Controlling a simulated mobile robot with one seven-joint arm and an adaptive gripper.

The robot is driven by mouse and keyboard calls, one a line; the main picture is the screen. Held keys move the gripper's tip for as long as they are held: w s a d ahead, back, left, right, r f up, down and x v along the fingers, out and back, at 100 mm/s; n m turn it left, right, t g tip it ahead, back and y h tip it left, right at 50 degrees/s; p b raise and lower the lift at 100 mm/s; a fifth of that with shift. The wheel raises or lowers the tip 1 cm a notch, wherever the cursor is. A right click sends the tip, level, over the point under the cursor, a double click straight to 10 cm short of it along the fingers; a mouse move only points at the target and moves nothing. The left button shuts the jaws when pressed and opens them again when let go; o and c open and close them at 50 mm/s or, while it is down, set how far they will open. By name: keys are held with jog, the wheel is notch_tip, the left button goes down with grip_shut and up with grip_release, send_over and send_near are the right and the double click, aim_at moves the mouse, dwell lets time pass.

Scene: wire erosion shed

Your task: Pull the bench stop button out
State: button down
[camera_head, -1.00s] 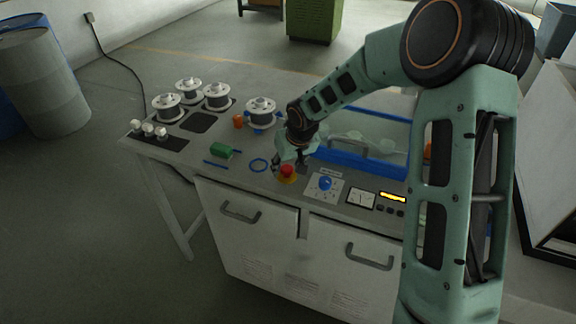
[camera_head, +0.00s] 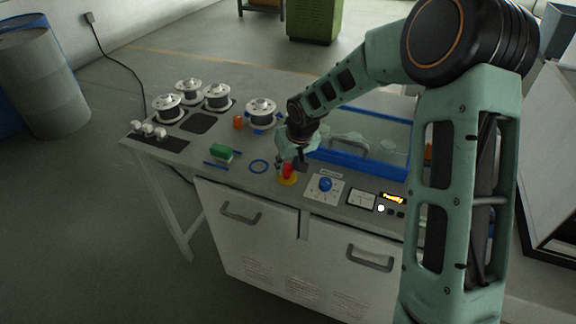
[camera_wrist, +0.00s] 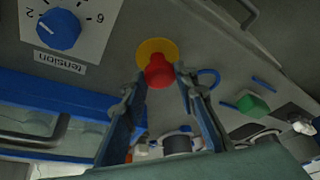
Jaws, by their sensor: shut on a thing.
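The bench stop button is a red knob (camera_head: 288,171) on a yellow collar (camera_head: 287,181) near the front edge of the bench top. It stands proud of the collar. In the wrist view the red knob (camera_wrist: 158,71) sits between my two fingertips, with the yellow collar (camera_wrist: 152,46) behind it. My gripper (camera_head: 289,165) is shut on the red knob, reaching it from above. The fingers hide part of the knob in the head view.
A blue tension dial (camera_head: 325,184), a meter (camera_head: 361,200) and a lit display (camera_head: 393,198) lie right of the button. A blue-framed clear cover (camera_head: 362,166) stands behind. A green block (camera_head: 222,152) and a blue ring (camera_head: 259,167) lie left. Several spools stand farther back.

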jog(key=shift+w+r, duration=0.1)
jog(key=shift+r, duration=0.1)
jog(key=c, duration=1.5)
grip_release()
jog(key=shift+r, duration=0.1)
jog(key=v, duration=1.2)
jog(key=shift+d, duration=0.1)
